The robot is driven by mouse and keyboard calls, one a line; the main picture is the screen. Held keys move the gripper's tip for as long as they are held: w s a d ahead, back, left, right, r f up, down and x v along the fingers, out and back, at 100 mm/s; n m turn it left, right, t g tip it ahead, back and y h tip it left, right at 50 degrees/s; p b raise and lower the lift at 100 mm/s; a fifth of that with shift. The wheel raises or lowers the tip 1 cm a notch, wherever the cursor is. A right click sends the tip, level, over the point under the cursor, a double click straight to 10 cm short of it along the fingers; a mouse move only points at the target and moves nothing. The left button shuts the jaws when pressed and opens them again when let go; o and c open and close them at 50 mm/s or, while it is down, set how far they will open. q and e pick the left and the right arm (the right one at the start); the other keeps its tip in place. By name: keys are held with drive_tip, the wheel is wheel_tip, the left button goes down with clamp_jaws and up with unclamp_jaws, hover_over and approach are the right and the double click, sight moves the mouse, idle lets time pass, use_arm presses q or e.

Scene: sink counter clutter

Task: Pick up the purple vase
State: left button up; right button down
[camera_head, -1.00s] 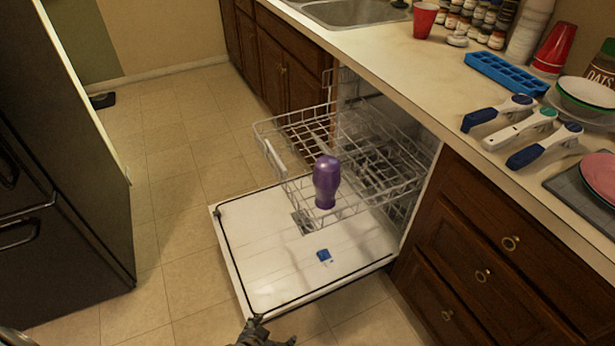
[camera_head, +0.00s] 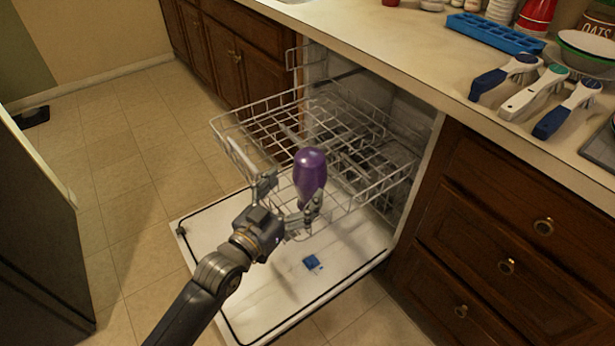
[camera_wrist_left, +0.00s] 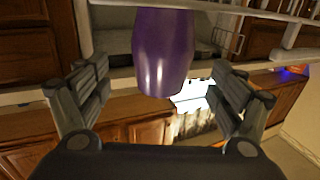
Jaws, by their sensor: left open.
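The purple vase (camera_head: 309,173) stands at the front of the pulled-out dishwasher rack (camera_head: 262,129). Its lower part is partly hidden by my gripper in the head view. My left gripper (camera_head: 291,202) is open, with its fingers close to the vase's lower part. In the left wrist view the vase (camera_wrist_left: 163,52) sits between and beyond the two open fingers (camera_wrist_left: 160,97), with gaps on both sides. My right gripper is in neither view.
The dishwasher door (camera_head: 339,264) lies open below the rack, with a small blue item (camera_head: 312,262) on it. The counter (camera_head: 420,60) on the right holds blue and white handled tools (camera_head: 533,92) and a blue tray (camera_head: 495,33). Drawers (camera_head: 500,240) stand right of the dishwasher.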

sight(310, 169)
use_arm(q)
drive_tip(key=x, duration=0.2)
drive_tip(key=shift+w, duration=0.3)
drive_tip(key=b+x, duration=0.1)
drive_tip(key=x, duration=0.3)
drive_tip(key=shift+w+d+r, duration=0.1)
drive_tip(key=shift+w+d, duration=0.05)
drive_tip(key=shift+w, duration=0.1)
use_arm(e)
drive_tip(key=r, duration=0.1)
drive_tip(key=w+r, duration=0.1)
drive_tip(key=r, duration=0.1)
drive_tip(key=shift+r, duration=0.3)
use_arm(q)
drive_tip(key=shift+r, duration=0.1)
drive_tip(key=c, duration=1.4)
